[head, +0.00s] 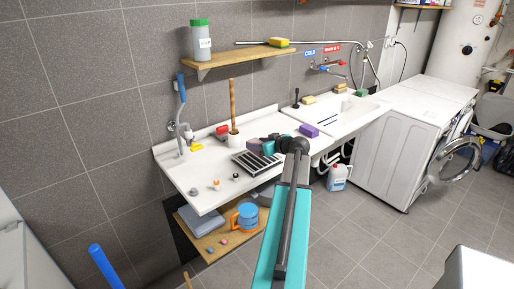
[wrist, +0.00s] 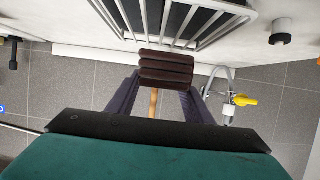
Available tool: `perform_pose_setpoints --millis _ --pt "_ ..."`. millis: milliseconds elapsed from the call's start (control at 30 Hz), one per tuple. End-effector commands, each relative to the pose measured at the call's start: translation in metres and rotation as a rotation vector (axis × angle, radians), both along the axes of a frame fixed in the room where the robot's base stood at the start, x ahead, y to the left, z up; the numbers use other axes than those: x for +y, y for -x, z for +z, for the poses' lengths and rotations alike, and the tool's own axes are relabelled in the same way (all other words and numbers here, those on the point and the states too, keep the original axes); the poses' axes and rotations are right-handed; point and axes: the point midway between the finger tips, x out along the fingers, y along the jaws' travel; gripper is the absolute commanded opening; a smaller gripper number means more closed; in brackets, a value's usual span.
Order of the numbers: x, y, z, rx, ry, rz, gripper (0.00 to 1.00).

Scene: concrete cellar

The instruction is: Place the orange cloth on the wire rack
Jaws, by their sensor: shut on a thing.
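My gripper (head: 256,144) is over the counter, just above the wire rack (head: 248,166) in the head view. In the wrist view my gripper (wrist: 160,88) has its fingers closed on a ridged, folded piece that looks dark brown, which I take for the cloth (wrist: 166,70). It does not look orange here. The wire rack (wrist: 183,22) fills the top of the wrist view, and the cloth lies at its edge in the picture. I cannot tell whether they touch. The gripper partly hides the rack in the head view.
A wooden-handled plunger (head: 233,110) stands behind the rack, with a purple sponge (head: 309,131) to the right. A tap with a yellow part (head: 196,147) is at the left. Small knobs (head: 216,185) lie on the front left of the counter. A shelf (head: 247,55) hangs above.

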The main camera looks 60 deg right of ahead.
Motion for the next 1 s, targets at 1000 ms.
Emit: perform_pose_setpoints --millis 1000 --pt "-0.010 -0.012 -0.030 0.002 -0.002 0.003 0.25"
